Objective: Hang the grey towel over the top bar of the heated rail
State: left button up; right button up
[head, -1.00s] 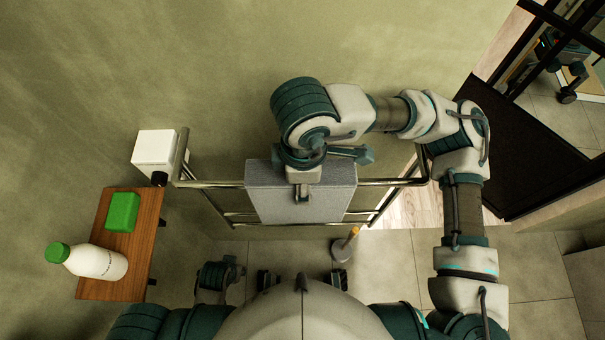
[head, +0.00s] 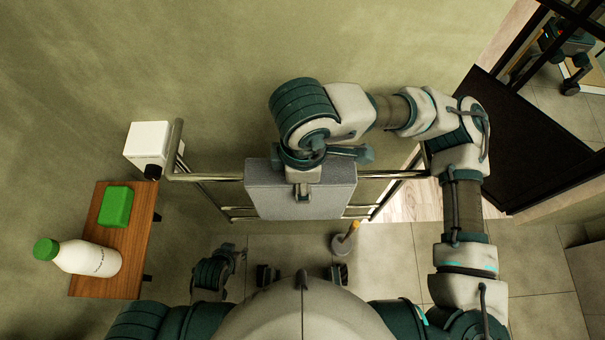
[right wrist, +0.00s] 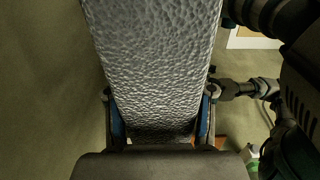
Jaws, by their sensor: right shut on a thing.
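The grey towel (head: 300,202) is a folded, textured slab in the middle of the head view, in front of the heated rail. The rail's top bar (head: 212,178) shows on both sides of it and is hidden behind it. I cannot tell whether towel and bar touch. My right gripper (head: 302,190) is at the towel, mostly hidden by its own arm. In the right wrist view, its blue-padded fingers (right wrist: 158,126) are on either side of the towel (right wrist: 152,65), shut on it. My left gripper (head: 234,254) is low, left of the towel, apart from it; its finger gap is unclear.
A white box (head: 148,144) is on the wall by the rail's left end. A wooden shelf (head: 140,240) at left bears a green block (head: 116,206) and a white bottle (head: 88,258) with green cap. A yellow-handled object (head: 345,239) stands on the tiled floor below the rail.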

jog(key=o, duration=1.4)
jog(key=shift+f, duration=0.3)
